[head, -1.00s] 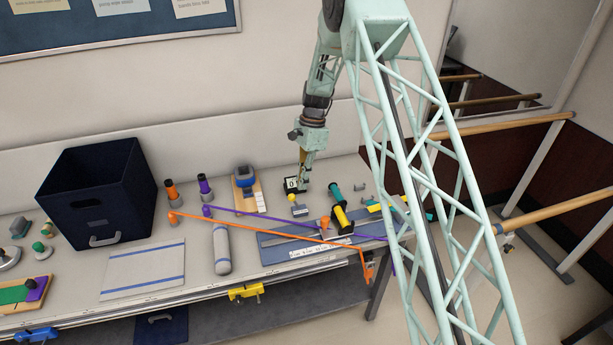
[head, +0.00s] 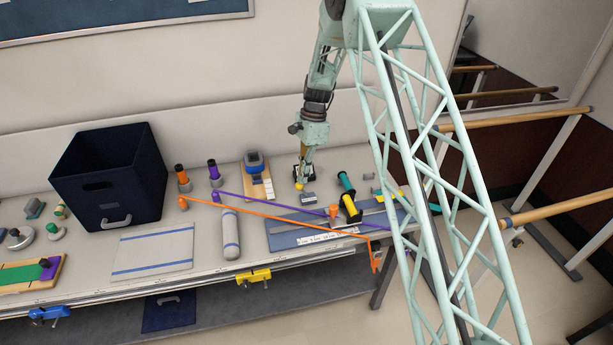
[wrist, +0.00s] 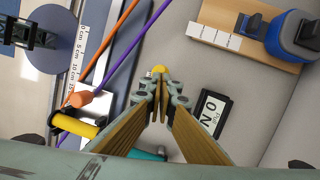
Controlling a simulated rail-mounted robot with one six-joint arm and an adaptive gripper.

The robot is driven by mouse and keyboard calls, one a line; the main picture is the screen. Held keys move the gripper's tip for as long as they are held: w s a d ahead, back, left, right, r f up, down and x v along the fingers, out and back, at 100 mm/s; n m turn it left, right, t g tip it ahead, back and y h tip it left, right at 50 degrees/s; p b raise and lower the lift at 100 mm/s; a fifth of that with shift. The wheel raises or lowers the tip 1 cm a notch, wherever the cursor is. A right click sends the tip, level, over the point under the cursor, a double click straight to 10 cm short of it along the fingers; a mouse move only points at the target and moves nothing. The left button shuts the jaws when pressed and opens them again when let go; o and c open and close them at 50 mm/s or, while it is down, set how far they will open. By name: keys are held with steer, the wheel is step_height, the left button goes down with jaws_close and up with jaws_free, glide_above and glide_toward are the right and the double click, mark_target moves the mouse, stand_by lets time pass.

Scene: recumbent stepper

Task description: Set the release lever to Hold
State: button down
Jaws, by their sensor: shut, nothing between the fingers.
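A small lever with a yellow round knob (head: 299,186) stands beside a grey block (head: 307,198) at the back of the blue rail board (head: 285,238). I take it for the release lever. In the wrist view its yellow knob (wrist: 158,69) shows just beyond my fingertips. My gripper (head: 302,181) points down at the knob, fingers together and empty; the fingertips also show in the wrist view (wrist: 160,86). Whether they touch the knob I cannot tell. The lever's shaft is mostly hidden in the wrist view, and I can read no Hold mark.
A black-framed sign reading "ON" (wrist: 211,114) lies close right of my fingers. A blue device on a wooden board (head: 252,163), yellow and black rollers (head: 350,208), and orange (head: 270,214) and purple (head: 265,205) bands lie around. A dark bin (head: 110,180) stands left.

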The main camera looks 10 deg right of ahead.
stand_by(0.5)
steer(key=d+p+v, duration=0.1)
steer(key=v, duration=1.2)
steer(key=shift+w+d, duration=0.2)
steer(key=shift+f, duration=0.15)
